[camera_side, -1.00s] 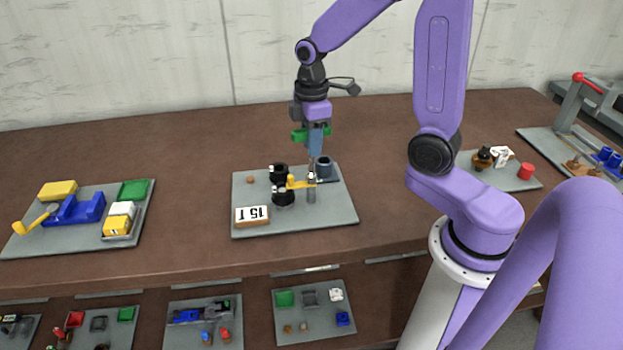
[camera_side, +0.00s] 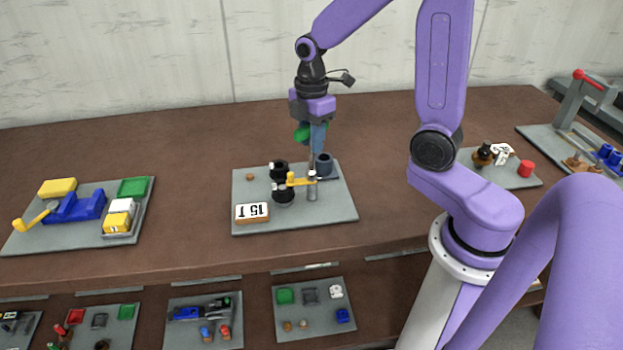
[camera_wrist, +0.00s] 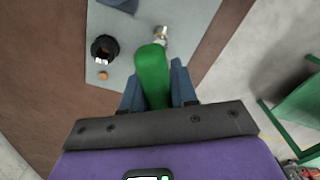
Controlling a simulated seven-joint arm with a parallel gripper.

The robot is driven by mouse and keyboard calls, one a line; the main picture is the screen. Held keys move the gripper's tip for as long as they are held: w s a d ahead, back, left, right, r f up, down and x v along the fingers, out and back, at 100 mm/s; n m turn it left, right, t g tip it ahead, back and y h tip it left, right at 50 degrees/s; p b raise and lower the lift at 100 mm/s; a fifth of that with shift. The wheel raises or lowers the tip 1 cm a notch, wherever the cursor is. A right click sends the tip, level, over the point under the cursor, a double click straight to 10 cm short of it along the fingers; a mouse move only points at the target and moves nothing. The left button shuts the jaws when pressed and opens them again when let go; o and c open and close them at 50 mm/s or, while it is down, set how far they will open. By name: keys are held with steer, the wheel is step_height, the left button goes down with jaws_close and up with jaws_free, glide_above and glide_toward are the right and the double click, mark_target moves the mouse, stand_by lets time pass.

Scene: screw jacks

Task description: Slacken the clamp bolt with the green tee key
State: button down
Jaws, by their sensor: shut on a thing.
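The green tee key has its green crossbar handle (camera_side: 302,132) between my gripper's blue fingers; its thin shank points down. In the wrist view the green handle (camera_wrist: 152,75) runs lengthwise between the two fingers. My gripper (camera_side: 318,140) is shut on it, above the grey plate (camera_side: 250,190). The bolt head is hidden.
A labelled block (camera_side: 252,212) lies at the plate's front left. Another plate with blue and yellow parts (camera_side: 75,209) is far left. Bare table lies between.

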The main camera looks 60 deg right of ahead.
steer(key=shift+r, duration=0.2)
steer(key=shift+r, duration=0.55)
steer(key=shift+r, duration=3.5)
